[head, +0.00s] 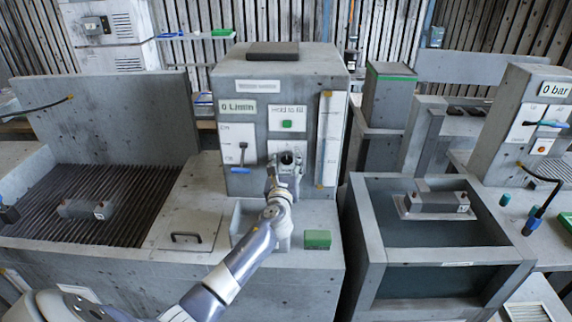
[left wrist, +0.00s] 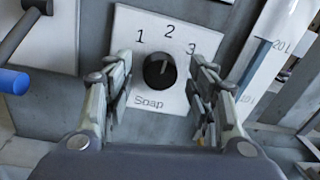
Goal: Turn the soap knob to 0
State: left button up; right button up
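The soap knob (left wrist: 159,70) is a round black dial on a white plate (left wrist: 195,45) marked 1, 2, 3 and "Soap". Its pale pointer line points up and slightly right, near the 2. A 0 mark cannot be seen; the left finger covers part of the plate. My left gripper (left wrist: 160,84) is open, with one finger on each side of the knob and gaps between. In the head view my left gripper (head: 286,165) is in front of the grey panel, with the dark knob (head: 287,158) between its fingers. My right gripper is not in view.
A blue-handled lever (head: 241,168) is left of the knob, and a level gauge (head: 328,140) is to the right. A green button (head: 287,124) sits above. A green block (head: 317,239) rests on the ledge below. A basin (head: 430,250) stands at right.

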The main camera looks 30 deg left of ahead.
pick_arm(q)
jog(key=c, duration=1)
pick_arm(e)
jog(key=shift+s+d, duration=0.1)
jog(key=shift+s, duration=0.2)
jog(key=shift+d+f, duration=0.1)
pick_arm(q)
jog(key=shift+n, duration=0.3)
jog(key=n+b, duration=0.3)
jog(key=n, duration=0.1)
jog(key=shift+f, duration=0.2)
jog(key=n+b, duration=0.3)
jog(key=n, duration=0.2)
jog(key=shift+y, duration=0.3)
jog(key=n+b, duration=0.3)
jog(key=n, duration=0.2)
jog(key=shift+n+y, duration=0.3)
jog(key=shift+n+b, duration=1)
jog(key=shift+n, duration=0.7)
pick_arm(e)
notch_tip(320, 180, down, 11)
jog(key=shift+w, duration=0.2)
pick_arm(q)
jog(key=shift+d, duration=0.1)
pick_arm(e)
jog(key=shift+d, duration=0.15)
